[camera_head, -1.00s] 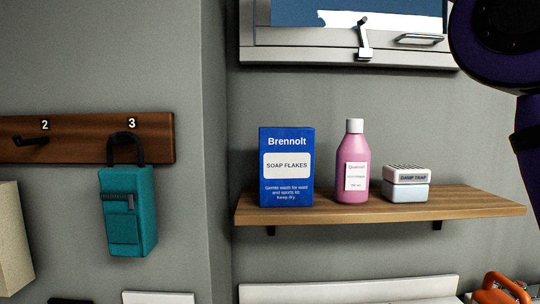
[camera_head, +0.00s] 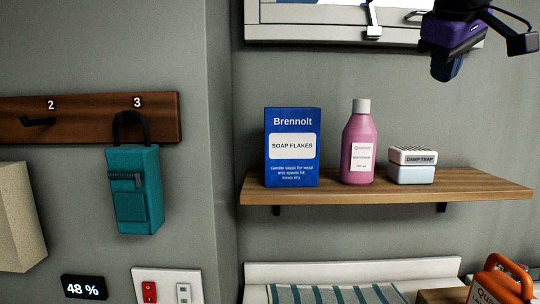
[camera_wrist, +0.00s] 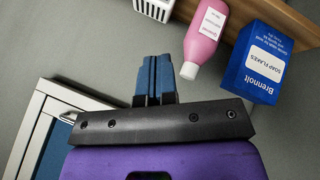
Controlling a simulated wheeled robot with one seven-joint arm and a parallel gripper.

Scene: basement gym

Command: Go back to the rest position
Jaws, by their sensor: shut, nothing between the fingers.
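My gripper (camera_head: 446,70) hangs at the top right of the head view, with a purple body and blue fingers. In the wrist view its blue fingers (camera_wrist: 155,78) are pressed together with nothing between them. It is in front of the window and above the shelf, apart from the things on it. The wall shelf (camera_head: 470,193) holds a blue soap flakes box (camera_head: 291,170), a pink bottle (camera_head: 358,140) and a white damp trap (camera_head: 412,172).
A window frame (camera_head: 300,33) with a latch is above the shelf. A teal bag (camera_head: 136,185) hangs from hook 3 on the wooden rail (camera_head: 85,112). A display reading 48 % (camera_head: 84,287), a switch plate (camera_head: 165,286) and an orange-handled object (camera_head: 500,278) are low down.

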